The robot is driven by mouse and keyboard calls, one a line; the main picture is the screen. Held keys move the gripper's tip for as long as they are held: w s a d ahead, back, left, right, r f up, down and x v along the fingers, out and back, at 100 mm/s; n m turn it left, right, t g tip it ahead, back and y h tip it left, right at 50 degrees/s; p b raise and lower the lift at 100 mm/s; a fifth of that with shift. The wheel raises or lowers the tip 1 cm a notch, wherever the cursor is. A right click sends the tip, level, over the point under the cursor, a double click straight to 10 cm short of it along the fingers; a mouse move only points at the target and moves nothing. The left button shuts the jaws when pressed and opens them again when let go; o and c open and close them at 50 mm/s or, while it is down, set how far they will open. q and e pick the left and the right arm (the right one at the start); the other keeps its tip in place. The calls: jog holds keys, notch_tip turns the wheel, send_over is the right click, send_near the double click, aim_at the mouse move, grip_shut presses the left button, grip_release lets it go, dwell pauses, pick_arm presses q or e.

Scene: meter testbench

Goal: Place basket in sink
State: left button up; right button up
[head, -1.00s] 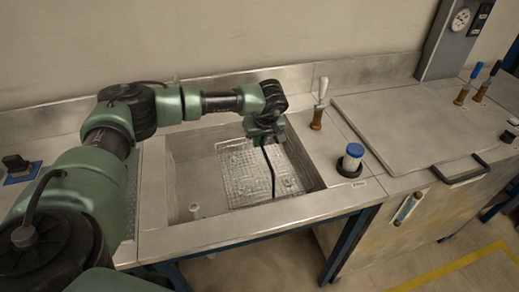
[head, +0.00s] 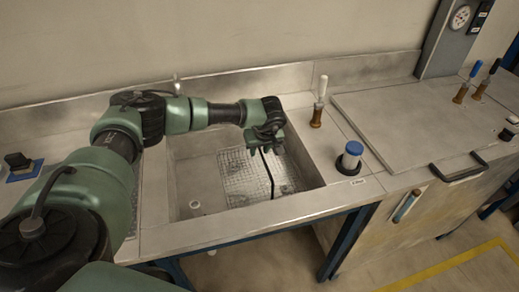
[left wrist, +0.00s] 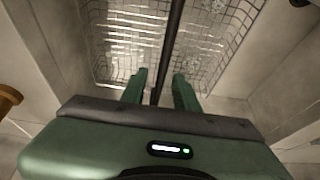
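The wire mesh basket (head: 240,174) is inside the steel sink (head: 191,163), toward its right part. Its thin black handle (head: 266,172) stands up toward my left gripper (head: 265,145). In the left wrist view the handle (left wrist: 172,45) runs between the two green fingers of the gripper (left wrist: 159,92), with gaps on both sides. The fingers are open and do not grip it. The basket mesh (left wrist: 118,38) shows beyond them. The basket seems to rest on the sink floor, though its underside is hidden. My right gripper is in neither view.
A white-handled tool (head: 319,102) stands right of the sink, with a blue-capped cylinder (head: 351,158) nearer the front edge. A flat metal lid (head: 415,118) with a black handle covers the counter farther right. A small peg (head: 195,207) stands in the sink's front left.

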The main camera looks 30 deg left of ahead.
pick_arm(q)
jog(key=shift+r, duration=0.1)
jog(key=b+v, duration=0.3)
jog(key=v, duration=0.8)
jog(key=shift+d+r, duration=0.2)
jog(key=shift+r, duration=0.15)
jog(key=shift+s, duration=0.1)
dwell(0.6)
